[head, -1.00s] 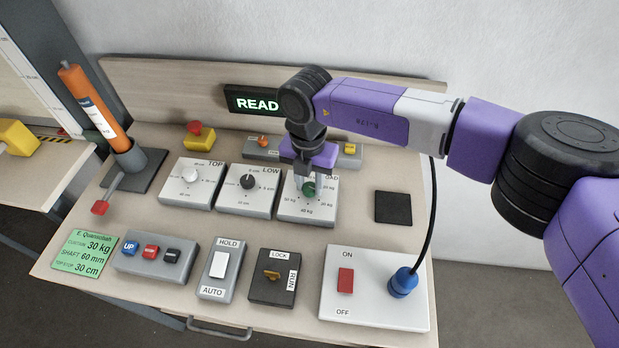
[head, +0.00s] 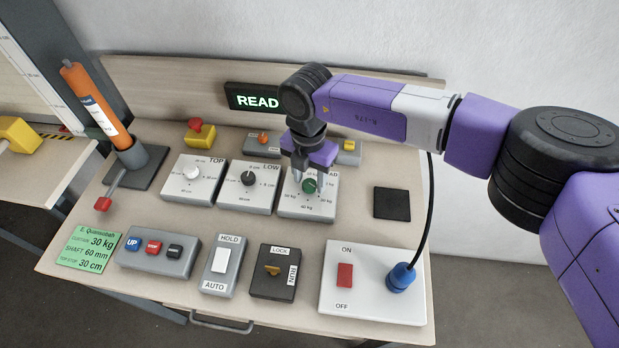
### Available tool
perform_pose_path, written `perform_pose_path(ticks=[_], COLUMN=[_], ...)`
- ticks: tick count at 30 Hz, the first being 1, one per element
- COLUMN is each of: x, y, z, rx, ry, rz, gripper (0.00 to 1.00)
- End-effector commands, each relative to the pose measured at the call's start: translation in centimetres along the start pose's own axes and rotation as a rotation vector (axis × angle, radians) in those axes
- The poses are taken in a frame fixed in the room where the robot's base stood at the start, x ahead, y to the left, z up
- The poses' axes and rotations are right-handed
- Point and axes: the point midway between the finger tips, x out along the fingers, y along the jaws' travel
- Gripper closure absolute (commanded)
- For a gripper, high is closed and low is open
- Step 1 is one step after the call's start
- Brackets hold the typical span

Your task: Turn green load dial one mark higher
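The green load dial (head: 310,186) sits on a white panel (head: 292,208) marked in kg, right of the TOP and LOW panels. My gripper (head: 309,181) points down over this dial. Its two fingers stand apart, one to the left and one to the right of the dial, and look open. I cannot tell whether either finger touches it. The gripper covers part of the panel's label and upper scale, and I cannot read the dial's pointer.
The white TOP dial (head: 192,174) and black LOW dial (head: 248,179) are close on the left. A display (head: 258,101) reading "READ" stands behind. A green note (head: 88,250) says 30 kg. Switch boxes line the front. A black pad (head: 392,204) lies right.

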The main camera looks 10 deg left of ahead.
Motion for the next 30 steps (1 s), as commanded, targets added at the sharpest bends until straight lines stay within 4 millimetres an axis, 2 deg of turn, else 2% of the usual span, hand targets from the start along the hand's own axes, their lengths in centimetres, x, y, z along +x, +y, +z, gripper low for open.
perform_pose_path(ticks=[11,14,24,30], x=[-0.1,-1.0,-6.2,-7.6], y=[-0.1,0.0,0.0,0.0], z=[-0.1,0.0,0.0,-0.1], rx=[-0.001,-0.002,-0.002,0.000], ry=[0.003,0.001,0.000,0.002], rz=[-0.002,-0.001,-0.001,-0.002], gripper=[0.48,0.48,0.48,0.48])
